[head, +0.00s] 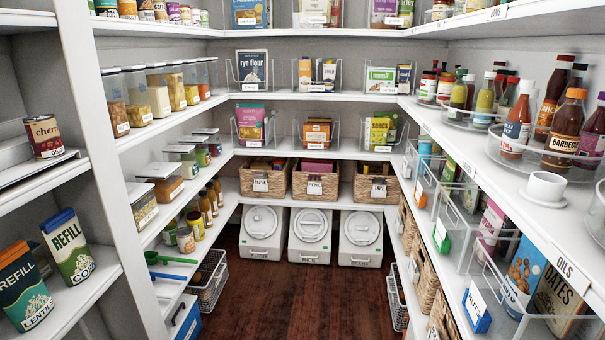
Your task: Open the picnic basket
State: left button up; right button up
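Three woven baskets stand side by side on the low shelf of the back wall. The middle basket (302,187) has a small label that seems to read "PICNIC", with a purple item (317,167) showing at its top. The left basket (247,186) seems to be labelled "PAPER", and the right basket (366,192) "TAPE". The print is small and hard to read. I see no closed lid on the middle basket. Neither of my grippers is in view.
Three white lidded bins (310,238) stand on the floor below the baskets. The dark wood floor (315,305) is clear between the shelves. A wire basket (208,280) is at the lower left. Bottles and bins line the right shelf (560,220).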

aim_at(313, 179)
jog(key=i, duration=1.05)
jog(key=i+j+z, duration=0.1)
jog(key=i, duration=1)
